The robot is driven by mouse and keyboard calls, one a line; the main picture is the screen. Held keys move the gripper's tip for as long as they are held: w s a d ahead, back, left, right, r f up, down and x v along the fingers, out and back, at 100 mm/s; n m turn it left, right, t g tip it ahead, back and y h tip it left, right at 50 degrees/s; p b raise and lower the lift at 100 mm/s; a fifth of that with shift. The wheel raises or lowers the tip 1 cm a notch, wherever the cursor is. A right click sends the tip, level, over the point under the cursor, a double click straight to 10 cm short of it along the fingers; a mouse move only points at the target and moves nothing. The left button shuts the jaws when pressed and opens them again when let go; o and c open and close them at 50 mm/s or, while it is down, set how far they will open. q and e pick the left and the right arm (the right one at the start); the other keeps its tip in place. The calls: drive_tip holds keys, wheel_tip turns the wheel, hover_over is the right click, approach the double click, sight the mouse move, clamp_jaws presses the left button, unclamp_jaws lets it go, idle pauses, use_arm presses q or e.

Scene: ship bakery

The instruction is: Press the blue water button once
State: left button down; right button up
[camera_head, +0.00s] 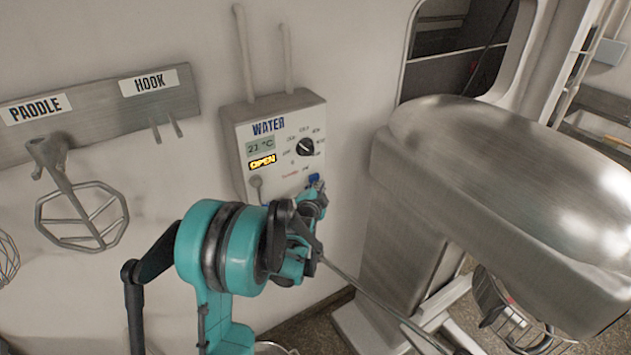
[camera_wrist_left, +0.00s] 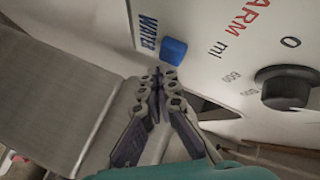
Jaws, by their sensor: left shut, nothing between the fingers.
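The white water control box (camera_head: 285,115) is on the wall, labelled WATER. Its blue button (camera_head: 314,179) is at the lower right of its face, partly hidden behind my left gripper (camera_head: 317,190). The blue button also shows in the left wrist view (camera_wrist_left: 173,50), beside a blue WATER label. My left gripper also shows in the left wrist view (camera_wrist_left: 163,72), shut and empty. Its fingertips are right by the button, just below it in that picture; I cannot tell whether they touch it. My right gripper is not in view.
The box has a dark dial (camera_head: 305,147), a 21 °C display and a lit yellow OPEN sign (camera_head: 262,162). A big steel mixer (camera_head: 500,190) stands close on the right. A rack labelled PADDLE and HOOK (camera_head: 100,105), with a wire paddle (camera_head: 85,215), is at left.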

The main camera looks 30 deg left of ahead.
use_arm(q)
drive_tip(key=shift+d, duration=0.15)
drive_tip(key=s+d, duration=0.1)
drive_tip(key=d, duration=0.1)
drive_tip(key=s+d, duration=0.1)
drive_tip(key=d, duration=0.1)
drive_tip(key=shift+s+d+b, duration=0.1)
drive_tip(key=shift+s+b, duration=0.2)
drive_tip(key=shift+b, duration=0.05)
idle(0.9)
drive_tip(key=s+d+f+n+g+h+b, duration=0.1)
drive_tip(key=s+d+f+n+g+b, duration=0.1)
drive_tip(key=s, duration=0.8)
drive_tip(key=s+d+f+n+g+h+b, duration=0.1)
drive_tip(key=s+d+f+n+g+b, duration=0.2)
drive_tip(key=s+d+f+b, duration=0.3)
drive_tip(key=s+d+f+n+g+h+b, duration=0.2)
drive_tip(key=s+d+f+b, duration=0.3)
drive_tip(key=s, duration=1)
drive_tip(key=shift+s+d+f+n+g, duration=0.2)
drive_tip(key=shift+d+f+n+g, duration=0.2)
drive_tip(key=shift+f+n, duration=0.35)
